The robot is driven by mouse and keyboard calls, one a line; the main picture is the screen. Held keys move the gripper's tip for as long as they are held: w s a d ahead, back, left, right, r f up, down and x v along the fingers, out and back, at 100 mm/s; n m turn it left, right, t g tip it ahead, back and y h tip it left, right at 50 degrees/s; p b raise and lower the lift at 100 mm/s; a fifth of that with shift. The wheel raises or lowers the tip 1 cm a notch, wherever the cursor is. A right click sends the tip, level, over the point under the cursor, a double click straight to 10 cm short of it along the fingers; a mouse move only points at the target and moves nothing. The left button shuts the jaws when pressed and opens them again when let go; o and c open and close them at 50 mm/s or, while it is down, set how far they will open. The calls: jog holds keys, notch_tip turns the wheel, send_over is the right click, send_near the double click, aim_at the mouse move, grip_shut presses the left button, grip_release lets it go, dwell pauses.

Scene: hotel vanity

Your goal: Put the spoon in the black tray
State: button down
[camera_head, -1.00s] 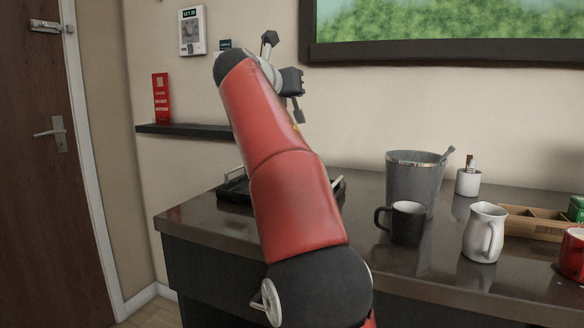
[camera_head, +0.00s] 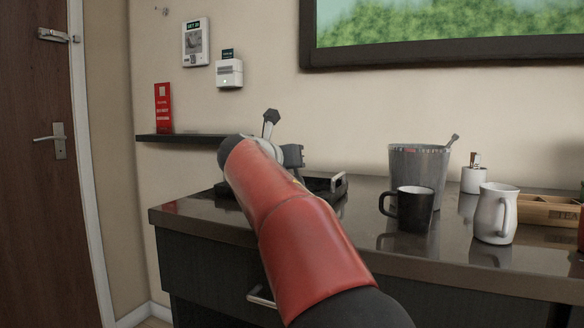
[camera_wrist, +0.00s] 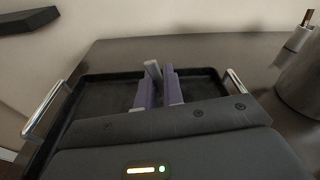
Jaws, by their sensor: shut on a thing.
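The black tray (camera_head: 338,190) with metal handles lies on the left part of the counter, partly hidden by my arm in the head view. In the wrist view the tray (camera_wrist: 103,99) spreads beneath my gripper (camera_wrist: 158,92). The gripper's purple-grey fingers are shut on a slim grey piece, the spoon (camera_wrist: 152,70), whose end sticks up between them. The rest of the spoon is hidden. In the head view my gripper (camera_head: 293,156) is over the tray, with its fingertips hidden behind the arm.
A grey bucket (camera_head: 418,168) with a utensil handle sticking out, a black mug (camera_head: 413,210) and a white pitcher (camera_head: 494,215) stand right of the tray. A wooden box (camera_head: 548,211) is farther right. A dark wall shelf (camera_head: 180,138) is at left.

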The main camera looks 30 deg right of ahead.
jog(key=shift+f, duration=0.15)
jog(key=c, duration=1.5)
grip_release()
jog(key=shift+r, duration=0.25)
jog(key=v, duration=1.2)
